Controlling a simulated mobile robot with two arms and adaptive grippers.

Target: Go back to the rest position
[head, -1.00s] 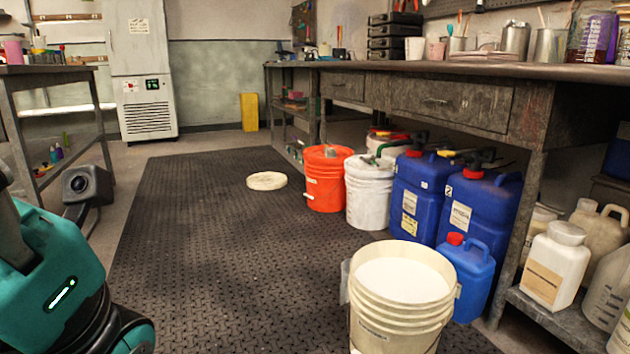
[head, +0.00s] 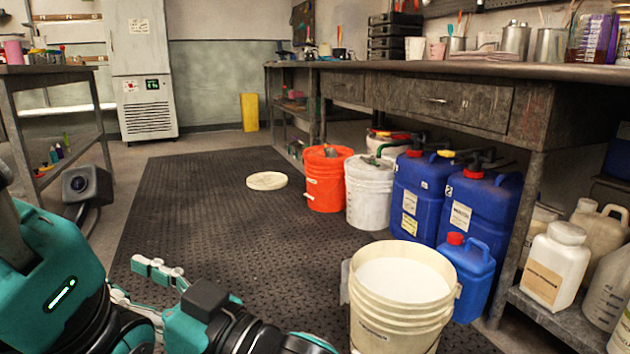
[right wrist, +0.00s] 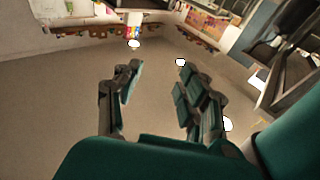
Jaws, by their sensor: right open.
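My right gripper (head: 132,280) shows at the lower left of the head view, above the dark rubber mat. Its teal and grey fingers are apart and empty, pointing left. In the right wrist view its two fingers (right wrist: 155,88) are also spread, with only bare floor and distant furniture beyond them. It touches nothing that I can see. My left gripper is not in view.
A cream bucket (head: 383,325) with white contents stands at front right. An orange bucket (head: 325,185), a white bucket (head: 368,195) and blue canisters (head: 420,195) line the workbench (head: 440,70). A round lid (head: 267,181) lies on the otherwise open mat (head: 200,220).

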